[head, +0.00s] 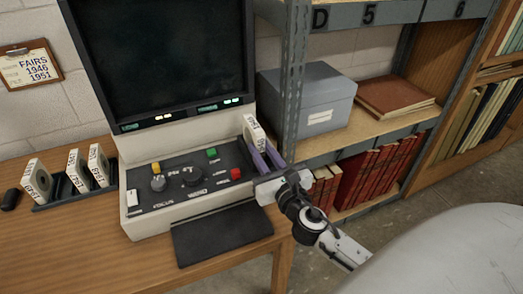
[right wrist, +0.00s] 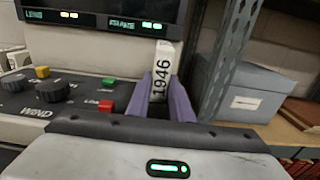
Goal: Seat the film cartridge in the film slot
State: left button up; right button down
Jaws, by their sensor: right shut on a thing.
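The film cartridge (head: 253,132) is white, with a label that reads 1946 in the right wrist view (right wrist: 161,75). It stands about upright at the right side of the microfilm reader (head: 185,180), just below the screen. My right gripper (head: 260,153) has purple fingers shut on the cartridge, one on each side; they also show in the right wrist view (right wrist: 161,92). The film slot is not clearly visible, and I cannot tell whether the cartridge is in it. My left gripper is not in view.
A dark rack (head: 75,187) with several white cartridges stands left of the reader. A metal shelf post (head: 293,80) rises close to the right of my gripper, with a grey box (head: 306,98) behind it. The wooden desk (head: 80,245) is clear at front left.

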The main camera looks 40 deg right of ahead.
jog(key=shift+f+b, duration=0.35)
jog(key=shift+f, duration=0.1)
jog(key=c, duration=1.8)
grip_release()
jog(key=shift+c, duration=0.2)
jog(key=b+v, duration=0.2)
jog(key=v, duration=0.9)
